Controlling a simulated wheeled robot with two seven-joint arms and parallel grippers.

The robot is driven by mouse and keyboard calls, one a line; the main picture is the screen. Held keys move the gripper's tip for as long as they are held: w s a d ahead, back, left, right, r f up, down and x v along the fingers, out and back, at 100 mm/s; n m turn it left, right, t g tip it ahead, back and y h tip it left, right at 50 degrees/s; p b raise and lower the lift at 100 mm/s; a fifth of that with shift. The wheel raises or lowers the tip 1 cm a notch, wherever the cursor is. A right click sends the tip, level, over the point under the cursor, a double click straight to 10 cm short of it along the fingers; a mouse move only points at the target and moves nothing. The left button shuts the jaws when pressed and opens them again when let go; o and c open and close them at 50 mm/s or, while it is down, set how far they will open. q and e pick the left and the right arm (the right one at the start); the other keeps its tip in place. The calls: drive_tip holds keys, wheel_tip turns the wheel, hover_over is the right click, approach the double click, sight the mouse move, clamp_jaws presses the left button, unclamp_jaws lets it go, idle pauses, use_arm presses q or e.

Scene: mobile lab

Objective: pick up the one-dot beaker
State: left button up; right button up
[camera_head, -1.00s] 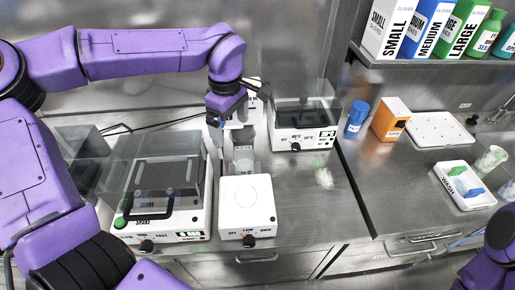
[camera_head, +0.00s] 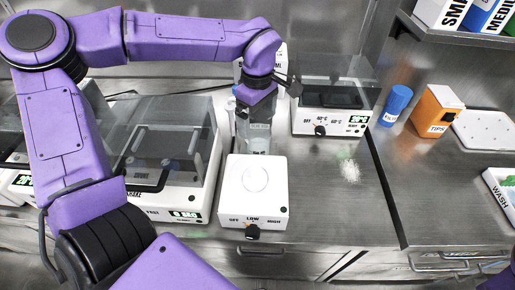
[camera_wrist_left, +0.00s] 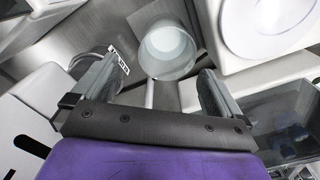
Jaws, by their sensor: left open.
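A clear glass beaker (camera_wrist_left: 167,52) shows in the left wrist view, ahead of and between the two fingers of my left gripper (camera_wrist_left: 160,82). The fingers are apart and I see no contact with the glass. In the head view, my left gripper (camera_head: 257,122) points down behind the white stirrer, and a greyish glass beaker (camera_head: 258,145) shows just below it, partly hidden. No dot mark can be made out on the beaker, so I cannot tell if it is the one-dot one. My right gripper is out of view.
The white stirrer (camera_head: 240,205) with a round plate stands close in front. A clear-lidded shaker (camera_head: 205,195) is to the left and a heating block (camera_head: 330,127) to the right. A blue bottle (camera_head: 395,104) and orange tips box (camera_head: 436,112) stand farther right.

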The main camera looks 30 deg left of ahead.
use_arm(q)
drive_tip(key=f, duration=0.9)
drive_tip(key=shift+s, duration=0.4)
drive_tip(key=shift+r, duration=0.1)
drive_tip(key=c, duration=1.1)
